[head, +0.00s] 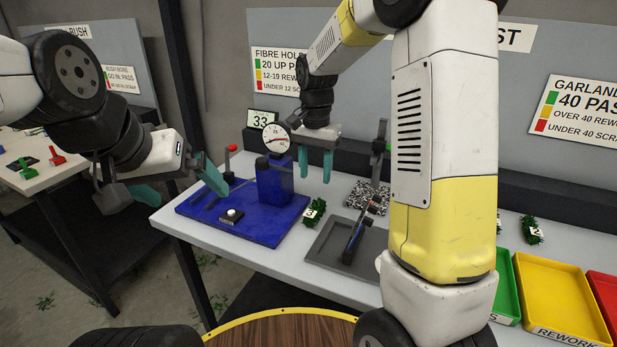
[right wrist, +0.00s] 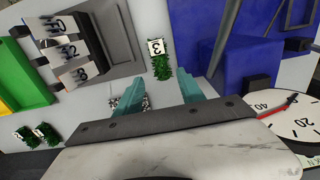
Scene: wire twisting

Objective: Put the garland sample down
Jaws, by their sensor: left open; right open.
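A green garland sample (head: 314,212) with a white tag marked 3 lies on the grey table, just right of the blue gauge fixture (head: 245,222). In the right wrist view the garland sample (right wrist: 161,66) lies beyond my fingertips, apart from them. My right gripper (head: 316,180) is open and empty above the table, near the gauge dial (head: 276,138); its teal fingers (right wrist: 162,90) also show spread in the right wrist view. My left gripper (head: 184,192) is open and empty, at the left of the blue fixture, above the table's left edge.
A grey tray (head: 322,250) with dark tools stands right of the garland. Other garlands (head: 532,230) lie at the back right, behind green, yellow (head: 560,290) and red bins. A speckled block (head: 362,195) and a stand are behind the tray. My right arm hides part of the table.

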